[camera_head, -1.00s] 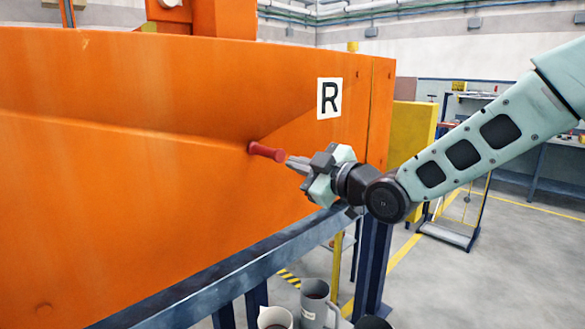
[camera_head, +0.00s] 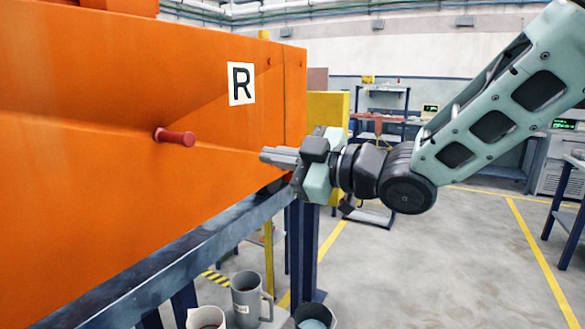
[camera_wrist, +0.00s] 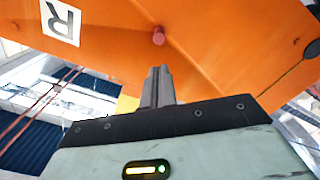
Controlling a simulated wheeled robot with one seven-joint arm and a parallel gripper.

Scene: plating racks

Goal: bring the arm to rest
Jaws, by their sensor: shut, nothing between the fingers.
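My gripper (camera_head: 265,156) is shut and empty in the head view, its fingers pointing left toward the orange panel (camera_head: 120,80). A red peg (camera_head: 176,137) sticks out of the panel, to the left of and a little above my fingertips, with a clear gap between them. In the wrist view my closed fingers (camera_wrist: 160,70) point up toward the red peg (camera_wrist: 158,36), which is apart from them. My arm reaches in from the upper right.
A white sign with an R (camera_head: 241,83) is on the panel. A blue rail (camera_head: 190,252) runs below it. A grey mug (camera_head: 246,298), a white cup (camera_head: 206,318) and a dark bowl (camera_head: 315,318) stand low in front. Open floor (camera_head: 450,260) lies to the right.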

